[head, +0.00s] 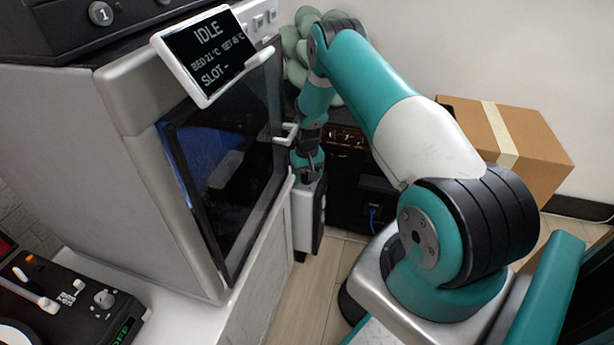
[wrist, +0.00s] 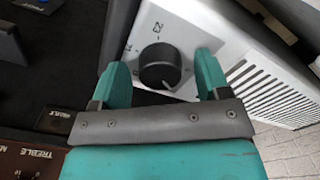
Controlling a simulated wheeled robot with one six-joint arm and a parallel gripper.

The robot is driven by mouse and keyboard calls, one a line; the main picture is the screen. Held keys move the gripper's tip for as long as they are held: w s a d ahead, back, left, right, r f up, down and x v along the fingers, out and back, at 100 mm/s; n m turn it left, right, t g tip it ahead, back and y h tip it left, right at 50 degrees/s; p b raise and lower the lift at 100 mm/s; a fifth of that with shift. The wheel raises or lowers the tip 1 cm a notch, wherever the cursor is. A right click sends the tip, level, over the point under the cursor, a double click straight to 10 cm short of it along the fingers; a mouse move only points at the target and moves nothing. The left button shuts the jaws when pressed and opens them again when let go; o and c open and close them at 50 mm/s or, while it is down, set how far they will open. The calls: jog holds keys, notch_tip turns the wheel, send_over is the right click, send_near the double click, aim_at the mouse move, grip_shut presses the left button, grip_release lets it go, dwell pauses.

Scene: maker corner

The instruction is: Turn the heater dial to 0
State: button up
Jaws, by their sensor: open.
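The heater dial (wrist: 160,67) is a round black knob on a white panel with printed marks around it; the setting it points at is too small to tell. The white heater (wrist: 263,85) shows its grille slots to the right in the wrist view. In the head view the heater (head: 303,218) is a narrow white body standing low beyond the printer, its dial hidden there. My gripper (wrist: 160,61) is open, with one teal finger on each side of the dial in the picture; contact cannot be told. In the head view my gripper (head: 308,172) is just above the heater.
A large enclosed printer (head: 150,170) with an IDLE screen (head: 212,52) stands left, close beside my arm, its door handle (head: 287,133) sticking out. A cardboard box (head: 540,150) is at right. A brown knob panel (wrist: 30,160) lies lower left in the wrist view.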

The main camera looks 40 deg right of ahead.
jog(key=c, duration=0.9)
jog(key=shift+n, duration=0.3)
jog(key=shift+n+p, duration=0.3)
jog(key=shift+n, duration=2.5)
jog(key=o, duration=0.9)
